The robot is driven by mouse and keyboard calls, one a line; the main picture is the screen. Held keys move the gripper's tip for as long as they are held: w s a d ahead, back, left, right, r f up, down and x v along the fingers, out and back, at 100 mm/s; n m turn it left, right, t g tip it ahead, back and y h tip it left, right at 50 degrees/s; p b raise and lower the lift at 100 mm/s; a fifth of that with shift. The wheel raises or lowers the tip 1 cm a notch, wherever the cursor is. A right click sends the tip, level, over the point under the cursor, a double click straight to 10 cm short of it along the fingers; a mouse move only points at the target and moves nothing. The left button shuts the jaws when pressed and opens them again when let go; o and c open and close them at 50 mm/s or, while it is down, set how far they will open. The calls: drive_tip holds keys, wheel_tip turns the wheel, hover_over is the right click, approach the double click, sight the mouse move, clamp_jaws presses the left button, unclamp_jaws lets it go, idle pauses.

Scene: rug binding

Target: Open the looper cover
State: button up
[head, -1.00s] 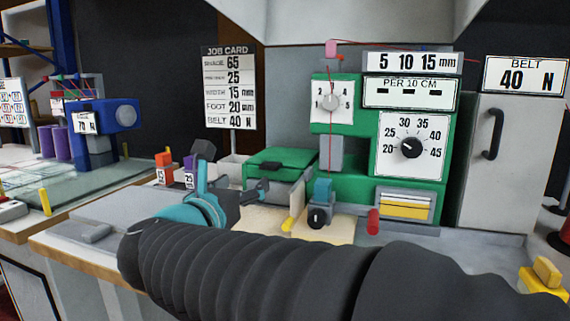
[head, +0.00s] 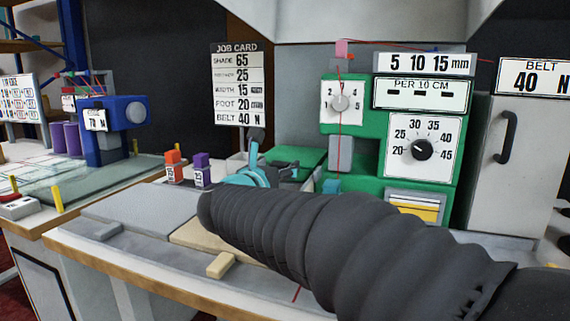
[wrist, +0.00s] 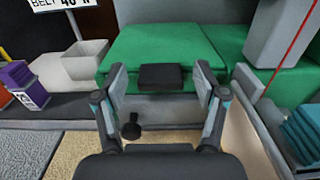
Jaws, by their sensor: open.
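The looper cover appears to be the green lid (wrist: 158,45) with a black handle (wrist: 164,77) on its front edge, on a grey box. The lid looks closed. In the head view the green lid (head: 304,157) is partly hidden behind my arm and gripper (head: 285,170). In the wrist view my gripper (wrist: 160,85) is open, with one finger on each side of the handle and nothing held. I cannot tell whether the fingers are level with the handle or short of it. A small black knob (wrist: 131,127) shows below, between the fingers.
The green machine (head: 345,100) with dials stands right of the lid. A grey cabinet (head: 505,170) is far right. A beige block (head: 221,265) lies on the bench front.

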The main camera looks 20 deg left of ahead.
drive_tip(key=shift+w, duration=0.3)
clamp_jaws()
drive_tip(key=shift+r, duration=0.1)
